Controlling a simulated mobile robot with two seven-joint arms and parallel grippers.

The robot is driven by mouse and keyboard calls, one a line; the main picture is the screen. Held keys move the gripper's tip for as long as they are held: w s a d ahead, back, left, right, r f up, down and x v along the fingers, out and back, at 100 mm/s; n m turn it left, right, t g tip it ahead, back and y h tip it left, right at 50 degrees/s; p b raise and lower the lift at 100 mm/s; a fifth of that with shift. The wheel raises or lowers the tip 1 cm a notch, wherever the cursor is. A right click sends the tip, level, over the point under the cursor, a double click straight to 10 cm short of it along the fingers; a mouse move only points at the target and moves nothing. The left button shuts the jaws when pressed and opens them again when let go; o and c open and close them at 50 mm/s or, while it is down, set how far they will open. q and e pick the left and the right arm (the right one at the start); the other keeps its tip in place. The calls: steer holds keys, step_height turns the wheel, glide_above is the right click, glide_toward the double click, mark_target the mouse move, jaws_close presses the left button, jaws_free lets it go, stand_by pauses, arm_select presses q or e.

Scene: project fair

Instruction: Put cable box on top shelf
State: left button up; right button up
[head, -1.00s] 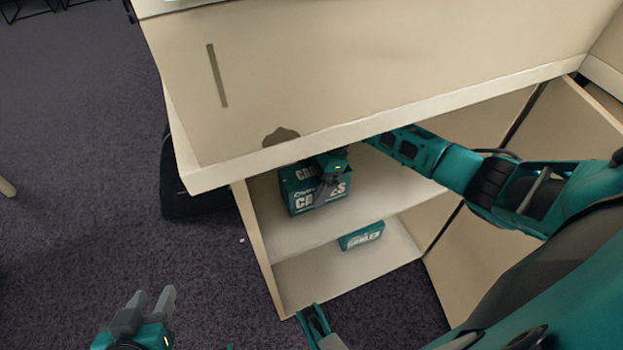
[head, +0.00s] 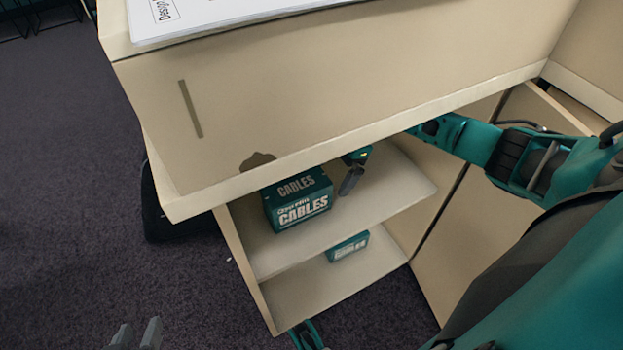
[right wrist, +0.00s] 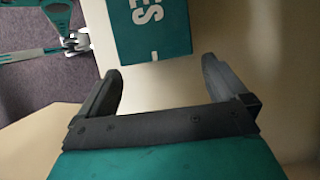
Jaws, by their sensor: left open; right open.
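A teal cable box (head: 298,203) marked "CABLES" stands on the top shelf (head: 385,205) of the cabinet, near its left side. A smaller teal box (head: 347,246) sits on the shelf below. My right gripper (head: 350,182) is inside the top compartment, just right of the larger box and apart from it. In the right wrist view my right gripper (right wrist: 160,82) is open and empty, with the cable box (right wrist: 150,35) beyond its fingertips. My left gripper (head: 136,335) is open at the bottom left, low over the floor, mostly cut off.
The cabinet's pale top panel (head: 320,100) overhangs the shelves, and a white paper (head: 220,15) lies on top. A dark bag-like object (head: 155,210) stands on the carpet left of the cabinet. Carpet at left is clear.

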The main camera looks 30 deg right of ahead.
steer(key=shift+d, duration=1.25)
steer(key=shift+s, duration=0.15)
